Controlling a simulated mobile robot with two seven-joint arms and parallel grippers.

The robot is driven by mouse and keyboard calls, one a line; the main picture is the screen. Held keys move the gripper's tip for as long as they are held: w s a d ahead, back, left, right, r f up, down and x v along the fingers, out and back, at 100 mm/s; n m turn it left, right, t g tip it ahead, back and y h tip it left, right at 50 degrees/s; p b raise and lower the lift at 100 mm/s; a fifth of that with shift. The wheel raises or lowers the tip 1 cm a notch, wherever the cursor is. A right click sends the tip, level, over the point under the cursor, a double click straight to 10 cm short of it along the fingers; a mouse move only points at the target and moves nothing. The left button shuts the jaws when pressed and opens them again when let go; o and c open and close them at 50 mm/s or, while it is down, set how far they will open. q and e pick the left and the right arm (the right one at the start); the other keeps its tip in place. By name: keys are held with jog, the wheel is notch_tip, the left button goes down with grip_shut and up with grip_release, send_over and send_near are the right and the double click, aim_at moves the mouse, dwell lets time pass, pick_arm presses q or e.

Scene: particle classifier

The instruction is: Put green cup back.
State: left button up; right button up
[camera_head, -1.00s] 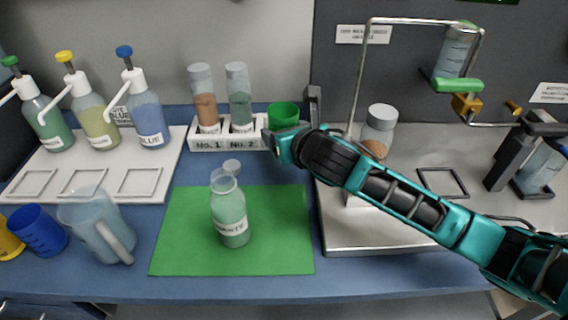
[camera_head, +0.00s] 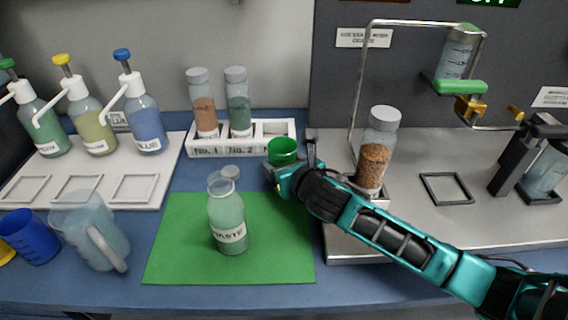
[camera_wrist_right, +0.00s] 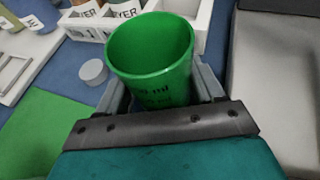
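The green cup (camera_head: 282,152) is in my right gripper (camera_head: 290,170), just in front of the white rack and beyond the green mat's right corner. The right wrist view shows the open, empty-looking green cup (camera_wrist_right: 152,62) with a finger on each side of it. A blue cup (camera_head: 32,238) and part of a yellow cup (camera_head: 5,252) stand at the far left. My left gripper is not in view.
The white rack (camera_head: 246,150) holds two vials; its right slot is empty. The waste bottle (camera_head: 227,218) stands on the green mat (camera_head: 180,262), with its cap beyond. A clear jug (camera_head: 85,230) stands beside the blue cup. A metal platform (camera_head: 410,215) with a brown-filled bottle is at right.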

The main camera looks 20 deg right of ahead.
jog(key=o, duration=0.4)
jog(key=shift+o, duration=0.2)
jog(key=shift+s+r, duration=0.1)
jog(key=shift+r, duration=0.1)
jog(key=p+v, duration=0.2)
jog(key=v, duration=0.9)
jog(key=shift+s+r, duration=0.15)
jog(key=shift+s, duration=0.2)
jog(key=shift+s, duration=0.1)
